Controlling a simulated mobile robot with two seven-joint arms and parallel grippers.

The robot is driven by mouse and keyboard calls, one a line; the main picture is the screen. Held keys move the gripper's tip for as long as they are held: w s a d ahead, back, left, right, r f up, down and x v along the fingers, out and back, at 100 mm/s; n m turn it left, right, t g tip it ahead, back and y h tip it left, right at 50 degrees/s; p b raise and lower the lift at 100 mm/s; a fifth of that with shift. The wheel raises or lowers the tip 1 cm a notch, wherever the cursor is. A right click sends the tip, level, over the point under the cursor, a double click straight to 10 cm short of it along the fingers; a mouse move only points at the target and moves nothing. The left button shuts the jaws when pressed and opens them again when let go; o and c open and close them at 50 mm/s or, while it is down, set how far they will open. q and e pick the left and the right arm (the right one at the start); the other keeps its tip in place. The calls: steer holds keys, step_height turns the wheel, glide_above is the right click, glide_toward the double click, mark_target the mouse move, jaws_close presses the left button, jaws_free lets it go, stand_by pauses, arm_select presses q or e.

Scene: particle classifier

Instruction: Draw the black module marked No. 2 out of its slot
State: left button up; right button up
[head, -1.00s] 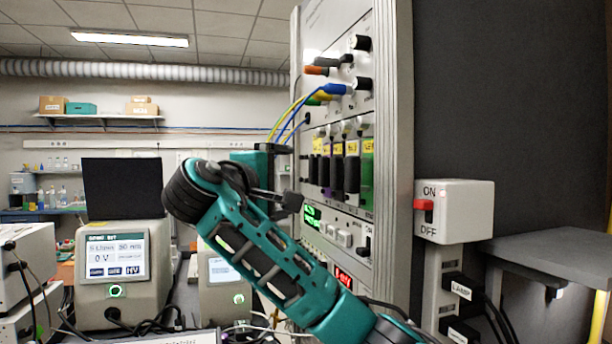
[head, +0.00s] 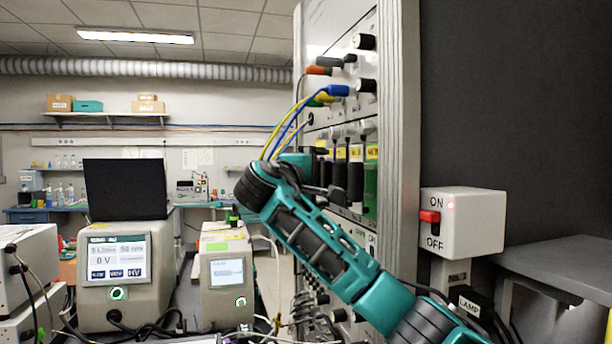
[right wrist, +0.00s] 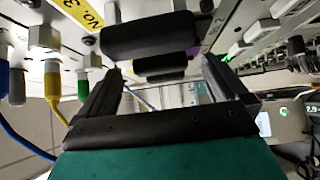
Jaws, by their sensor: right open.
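The black modules (head: 356,175) stand in a row on the upright panel, with yellow labels above them. The head view is too small to read the numbers. In the right wrist view a large black module (right wrist: 150,36) is close, beside a yellow label "No 3" (right wrist: 86,14). My right gripper (right wrist: 160,72) is open and empty. Its fingertips frame the farther module in the picture; contact is not visible. In the head view my right gripper (head: 328,191) partly hides the row.
A green module (head: 371,185) sits at the row's right end. Yellow and blue cables (head: 290,125) hang from plugs above, close to my right wrist. A switch box (head: 462,222) stands right of the rack. Boxed instruments (head: 127,280) stand at the left.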

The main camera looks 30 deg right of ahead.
steer(key=shift+x, duration=1.3)
steer(key=shift+c, duration=0.2)
steer(key=c, duration=1.5)
steer(key=shift+w+a, duration=0.1)
steer(key=shift+a, duration=0.15)
steer(key=shift+w+a+r, duration=0.1)
steer(key=shift+w+a, duration=0.45)
steer(key=shift+a, duration=1.85)
steer(key=shift+w+a+f, duration=0.1)
steer(key=shift+w+a, duration=0.45)
steer(key=shift+a, duration=1.85)
steer(key=shift+w+a+r, duration=0.1)
steer(key=shift+w+a, duration=0.5)
steer(key=shift+a, duration=1.8)
steer(key=shift+a, duration=0.1)
